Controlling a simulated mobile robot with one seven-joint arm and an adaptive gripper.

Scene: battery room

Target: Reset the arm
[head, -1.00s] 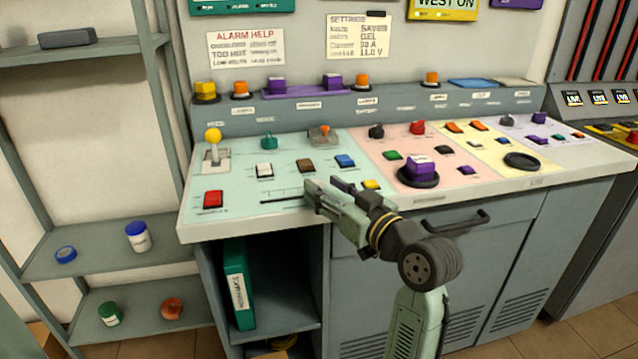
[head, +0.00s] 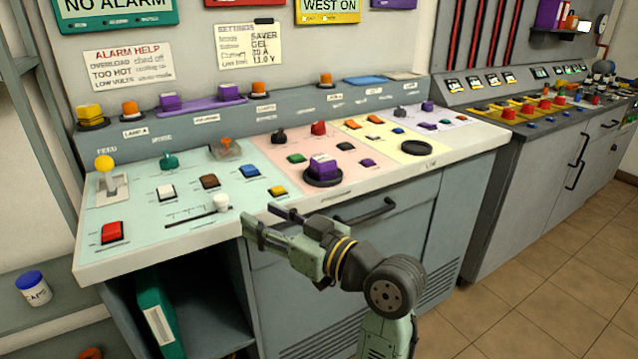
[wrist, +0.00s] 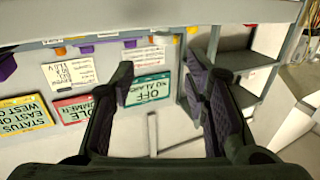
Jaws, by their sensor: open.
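My gripper (head: 262,217) is open and empty in the head view, at the console's front edge, right of the white slider knob (head: 221,202). It looks apart from the knob, though its exact height over the edge is hard to judge. The arm reaches in from the lower right, bent at the dark wrist joint. In the wrist view my gripper (wrist: 160,80) shows two dark fingers spread wide with nothing between them.
The console (head: 150,250) carries a red button (head: 113,232), a yellow-topped lever (head: 104,164) and a purple knob (head: 322,167) near the arm. A drawer handle (head: 362,213) projects below. A second console (head: 540,110) stands right. Tiled floor (head: 540,270) is clear.

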